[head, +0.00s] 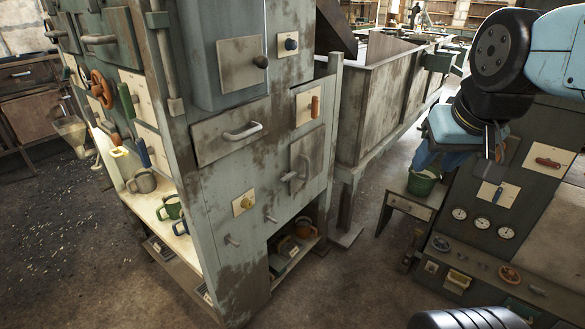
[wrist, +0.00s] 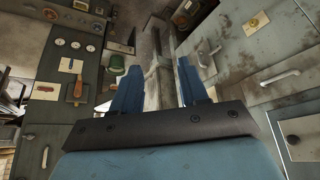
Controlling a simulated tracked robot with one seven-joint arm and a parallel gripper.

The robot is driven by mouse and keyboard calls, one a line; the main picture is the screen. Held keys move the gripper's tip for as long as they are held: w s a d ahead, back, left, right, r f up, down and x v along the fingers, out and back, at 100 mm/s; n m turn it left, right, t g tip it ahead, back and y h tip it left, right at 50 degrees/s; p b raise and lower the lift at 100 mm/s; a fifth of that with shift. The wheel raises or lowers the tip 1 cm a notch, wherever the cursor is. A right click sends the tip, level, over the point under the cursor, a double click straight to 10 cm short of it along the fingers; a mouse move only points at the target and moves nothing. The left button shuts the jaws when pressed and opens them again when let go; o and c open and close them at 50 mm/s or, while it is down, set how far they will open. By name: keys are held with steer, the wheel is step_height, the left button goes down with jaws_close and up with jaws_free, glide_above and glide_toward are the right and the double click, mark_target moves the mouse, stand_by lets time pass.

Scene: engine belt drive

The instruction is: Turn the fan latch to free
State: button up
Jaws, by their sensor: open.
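No part in view is marked as the fan latch, so I cannot tell which one it is. Latch-like parts are an orange handle on a pale plate (head: 315,106) on the grey-green cabinet, a red-brown handle on a pale plate (head: 548,162) on the right panel, and a small yellow-centred knob plate (head: 243,204). The knob plate also shows at upper right in the wrist view (wrist: 251,23). My gripper (wrist: 160,65) has its two blue fingers apart with nothing between them. In the head view it hangs at right, between cabinet and right panel, away from both.
The grey-green cabinet (head: 215,170) has drawers, pull handles and shelves with mugs (head: 143,182). The right panel carries several gauges (head: 459,213). A green bucket (head: 422,181) stands on a small table. A long trough (head: 375,95) stands behind. Bare floor lies between cabinet and panel.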

steer(key=shift+w, duration=0.6)
steer(key=shift+d, duration=0.1)
